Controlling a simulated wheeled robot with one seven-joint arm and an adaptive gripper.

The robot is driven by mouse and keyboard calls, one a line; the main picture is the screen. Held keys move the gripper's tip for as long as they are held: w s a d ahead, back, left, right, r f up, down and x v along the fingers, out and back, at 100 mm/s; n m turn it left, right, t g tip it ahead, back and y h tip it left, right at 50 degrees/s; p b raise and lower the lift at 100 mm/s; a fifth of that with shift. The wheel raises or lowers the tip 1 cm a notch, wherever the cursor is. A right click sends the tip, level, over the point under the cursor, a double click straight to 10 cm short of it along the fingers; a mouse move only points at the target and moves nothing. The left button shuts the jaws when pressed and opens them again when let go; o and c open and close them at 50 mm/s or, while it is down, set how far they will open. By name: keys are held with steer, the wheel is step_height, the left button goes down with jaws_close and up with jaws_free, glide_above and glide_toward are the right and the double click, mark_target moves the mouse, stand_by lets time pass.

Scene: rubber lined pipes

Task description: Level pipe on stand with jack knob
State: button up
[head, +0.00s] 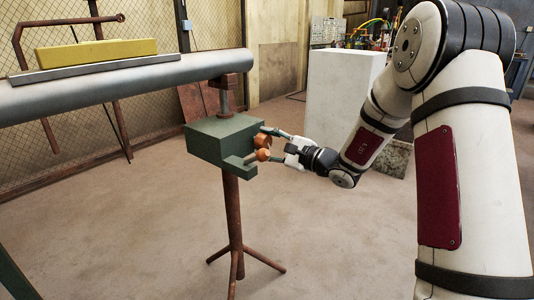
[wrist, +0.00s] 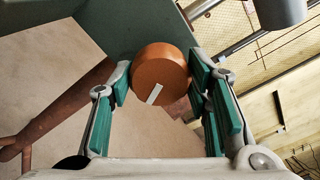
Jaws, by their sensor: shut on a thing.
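The grey pipe (head: 130,84) runs across the left of the head view. Its right end rests on the head of the stand (head: 230,215), a rusty tripod with a green jack box (head: 218,140). A level with a yellow body (head: 95,52) lies along the top of the pipe. The orange jack knob (wrist: 160,72) sticks out of the box and carries a white mark on its face. My gripper (head: 268,143) is at the box's right side. In the wrist view my gripper (wrist: 165,90) has its green pads on both sides of the knob, shut on it.
A white block (head: 340,100) stands behind my arm, with a cluttered bench (head: 360,35) farther back. A mesh fence (head: 165,30) runs behind the pipe. The floor around the tripod legs is mostly clear.

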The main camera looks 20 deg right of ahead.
steer(key=shift+f+n+b, duration=0.15)
steer(key=shift+n+b, duration=0.35)
steer(key=shift+b, duration=0.15)
steer(key=o, duration=1.2)
steer(key=shift+s+d, duration=0.1)
steer(key=v, duration=1.1)
steer(key=shift+s+d, duration=0.2)
steer(key=shift+s, duration=0.15)
